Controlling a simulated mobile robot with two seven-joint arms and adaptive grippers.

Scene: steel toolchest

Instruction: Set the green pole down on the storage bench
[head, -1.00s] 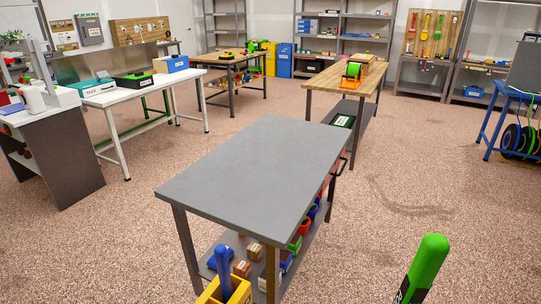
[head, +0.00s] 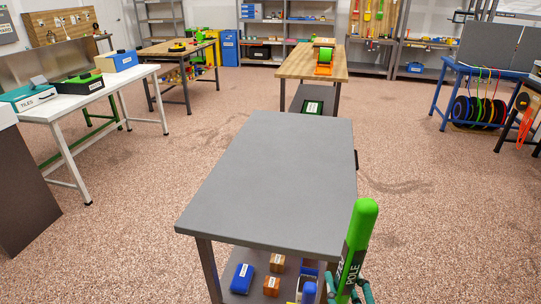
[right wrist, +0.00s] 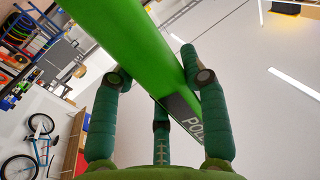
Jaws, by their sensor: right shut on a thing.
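The green pole (head: 363,225) stands nearly upright at the bench's near right corner in the head view, with a rounded top and a dark band lettered "POLE". My right gripper (head: 350,287) is shut on its lower part, and the pole's bottom end is out of view. In the right wrist view the green fingers (right wrist: 160,88) close around the pole (right wrist: 140,40). The storage bench (head: 275,185), with a bare grey top, stands in front of me. The pole overlaps its right edge in the picture; I cannot tell whether they touch. My left gripper is not in view.
A white table (head: 60,107) stands left, a wooden-topped bench (head: 300,62) behind. A blue rack with spools (head: 478,112) stands right. The speckled floor between them is clear.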

